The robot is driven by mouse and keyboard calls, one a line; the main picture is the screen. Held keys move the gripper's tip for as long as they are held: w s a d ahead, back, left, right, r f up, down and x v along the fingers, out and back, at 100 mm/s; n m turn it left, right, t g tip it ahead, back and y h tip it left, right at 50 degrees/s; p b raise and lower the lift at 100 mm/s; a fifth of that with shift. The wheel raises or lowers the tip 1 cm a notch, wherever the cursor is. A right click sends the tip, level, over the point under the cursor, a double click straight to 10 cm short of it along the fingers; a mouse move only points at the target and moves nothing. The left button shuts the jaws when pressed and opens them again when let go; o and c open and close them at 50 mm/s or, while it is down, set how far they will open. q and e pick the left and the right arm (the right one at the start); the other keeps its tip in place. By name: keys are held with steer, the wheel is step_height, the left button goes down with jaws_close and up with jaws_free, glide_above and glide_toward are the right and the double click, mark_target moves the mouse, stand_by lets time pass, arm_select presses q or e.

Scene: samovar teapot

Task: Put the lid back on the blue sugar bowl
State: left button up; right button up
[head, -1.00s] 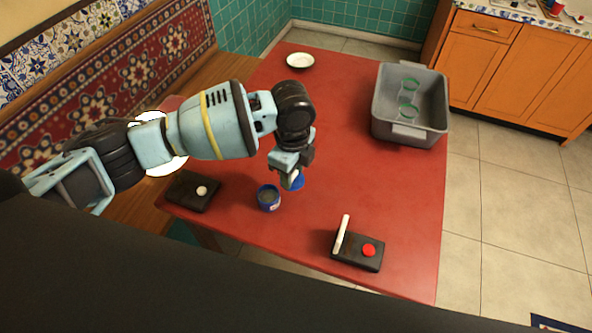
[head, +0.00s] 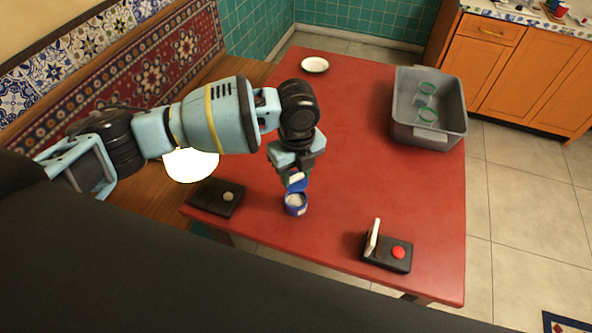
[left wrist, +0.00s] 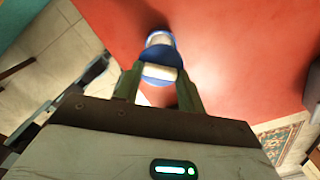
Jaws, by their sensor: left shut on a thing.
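The blue sugar bowl (head: 296,208) stands open on the red table, with pale contents showing. My left gripper (head: 295,178) is shut on the blue lid (head: 298,187), which has a pale handle. In the head view the lid is just behind the bowl's rim and seems slightly above it; whether they touch I cannot tell. In the left wrist view the lid (left wrist: 161,54) is between the fingers (left wrist: 157,78), and the bowl (left wrist: 160,37) shows just beyond it, partly hidden by the lid. My right gripper is not in view.
A black box with a round knob (head: 228,197) lies left of the bowl. A black box with a red button (head: 398,252) and an upright white piece (head: 374,237) is front right. A grey bin (head: 430,137) with green-rimmed glasses and a white saucer (head: 315,65) stand farther back. The table's middle is clear.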

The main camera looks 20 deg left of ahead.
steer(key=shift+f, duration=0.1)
